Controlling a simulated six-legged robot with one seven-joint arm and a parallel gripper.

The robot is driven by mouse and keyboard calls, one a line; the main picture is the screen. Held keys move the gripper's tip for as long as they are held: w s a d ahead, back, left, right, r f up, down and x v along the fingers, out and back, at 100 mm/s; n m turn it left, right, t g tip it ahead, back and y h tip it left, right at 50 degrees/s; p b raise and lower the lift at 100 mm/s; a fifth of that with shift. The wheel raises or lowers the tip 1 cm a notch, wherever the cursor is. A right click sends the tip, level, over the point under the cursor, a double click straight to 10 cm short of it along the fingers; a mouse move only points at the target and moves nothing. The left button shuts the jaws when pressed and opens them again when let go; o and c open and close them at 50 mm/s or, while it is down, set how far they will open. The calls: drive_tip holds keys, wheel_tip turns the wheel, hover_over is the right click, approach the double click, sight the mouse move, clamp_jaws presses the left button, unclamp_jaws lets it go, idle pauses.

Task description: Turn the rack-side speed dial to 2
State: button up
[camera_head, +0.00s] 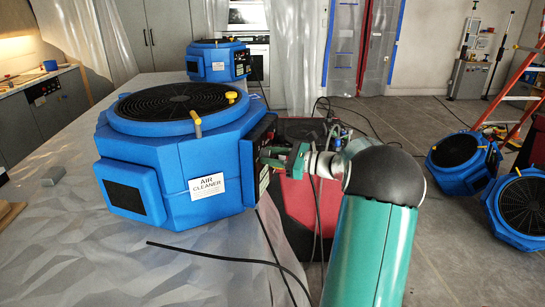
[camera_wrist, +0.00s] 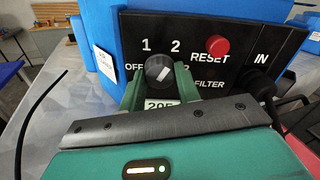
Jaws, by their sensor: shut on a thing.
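In the wrist view the speed dial (camera_wrist: 157,67) is a round dark knob on the black control panel (camera_wrist: 205,22) of the blue air cleaner. The panel is marked OFF, 1 and 2 around the dial. The dial's white pointer line leans up and to the right, toward the 2. My gripper (camera_wrist: 158,86) has its green fingers on either side of the dial and is shut on it. In the head view the blue air cleaner (camera_head: 160,165) stands on the covered table, and my gripper (camera_head: 272,157) reaches its right side. The dial is not clear there.
A red RESET button (camera_wrist: 217,45) sits right of the dial, with a black plug and cable (camera_wrist: 258,82) farther right. A second blue unit (camera_head: 218,62) stands behind. Blue fans (camera_head: 458,160) and an orange ladder (camera_head: 520,85) stand at right. Cables hang beside the table.

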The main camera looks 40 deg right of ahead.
idle(0.5)
drive_tip(key=o, duration=1)
drive_tip(key=shift+c, duration=0.2)
drive_tip(key=v, duration=1.3)
drive_tip(key=shift+s+d, duration=0.15)
drive_tip(key=shift+s, duration=0.2)
